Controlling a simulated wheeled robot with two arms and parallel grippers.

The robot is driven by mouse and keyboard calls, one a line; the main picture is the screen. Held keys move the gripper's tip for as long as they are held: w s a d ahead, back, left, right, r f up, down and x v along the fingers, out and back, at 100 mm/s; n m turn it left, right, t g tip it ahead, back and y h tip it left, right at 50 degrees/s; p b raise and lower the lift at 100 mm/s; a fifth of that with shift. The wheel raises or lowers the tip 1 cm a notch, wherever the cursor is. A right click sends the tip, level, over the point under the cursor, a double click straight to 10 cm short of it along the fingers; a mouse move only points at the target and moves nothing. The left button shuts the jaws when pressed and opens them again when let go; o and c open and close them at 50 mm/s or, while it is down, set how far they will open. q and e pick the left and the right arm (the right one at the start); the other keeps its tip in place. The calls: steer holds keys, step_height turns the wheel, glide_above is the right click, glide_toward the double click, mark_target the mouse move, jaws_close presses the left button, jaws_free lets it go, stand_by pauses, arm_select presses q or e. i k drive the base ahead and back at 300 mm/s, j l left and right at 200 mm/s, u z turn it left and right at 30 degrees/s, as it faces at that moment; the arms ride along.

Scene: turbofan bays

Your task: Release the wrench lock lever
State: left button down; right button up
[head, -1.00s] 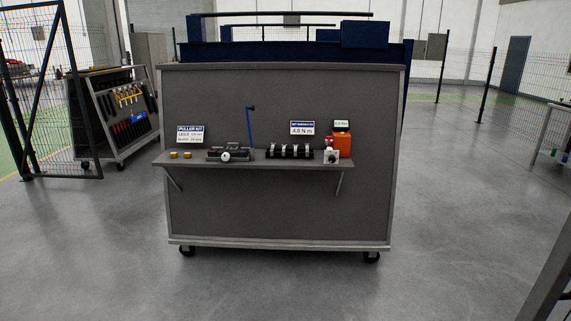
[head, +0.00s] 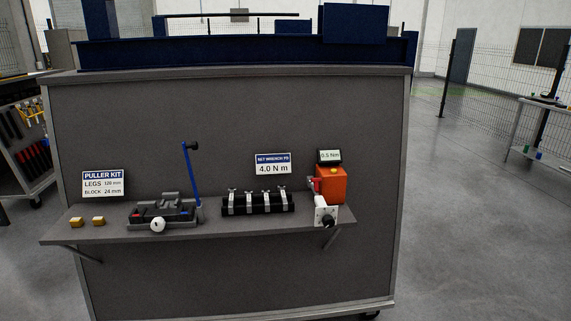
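A cart's shelf (head: 225,230) carries the tools. A black fixture (head: 165,211) with a white round knob (head: 157,225) stands left of centre. A tall blue lever (head: 190,175) with a black tip stands nearly upright at its right end. A black rack (head: 257,202) with several silver clips is right of it. At the shelf's right end is an orange box (head: 331,186) with a small display (head: 329,156) reading about 0.5 N m. A small red part (head: 313,184) sits at its left side. I cannot tell which part is the wrench lock lever. Neither gripper is in view.
Two small yellow blocks (head: 87,221) lie at the shelf's left end. A puller kit sign (head: 103,184) and a 4.0 N m sign (head: 273,164) stand behind. A tool cart (head: 20,135) is at left. Open floor (head: 480,220) lies to the right.

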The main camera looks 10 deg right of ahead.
mark_target(316, 180)
steer(key=i+z, duration=0.2)
steer(key=i, duration=0.25)
steer(key=i+j+z, duration=0.25)
steer(key=i, duration=0.15)
steer(key=i+j+z, duration=0.2)
steer(key=i, duration=0.25)
steer(key=i+j+z, duration=0.2)
steer(key=i, duration=0.2)
